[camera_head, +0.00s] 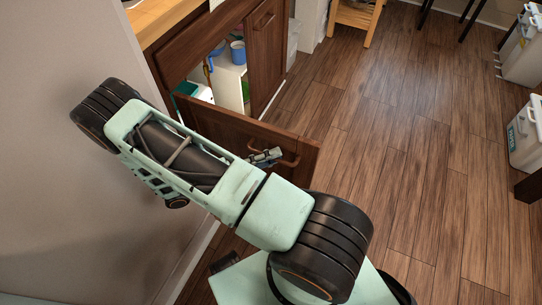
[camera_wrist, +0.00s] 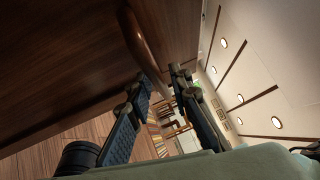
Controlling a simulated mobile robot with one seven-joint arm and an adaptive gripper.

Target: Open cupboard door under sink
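The dark wood cupboard door (camera_head: 222,121) stands swung out from the cabinet, and its opening shows. Its curved wooden handle (camera_head: 289,160) is near the door's free end. In the wrist view the handle (camera_wrist: 143,42) runs down from the top to between my fingertips. My gripper (camera_head: 265,156) is at the handle, on the door's outer side. In the wrist view my gripper's (camera_wrist: 163,76) two fingers stand a little apart with the lower part of the handle between them. The exact contact is partly hidden.
Inside the cupboard are a white container (camera_head: 230,84) and a blue mug (camera_head: 238,51). A second dark wood cabinet front (camera_head: 266,50) stands beyond the opening. A pale wall (camera_head: 60,190) is close on the left. The wooden floor (camera_head: 400,150) to the right is clear. White bins (camera_head: 527,130) stand at the far right.

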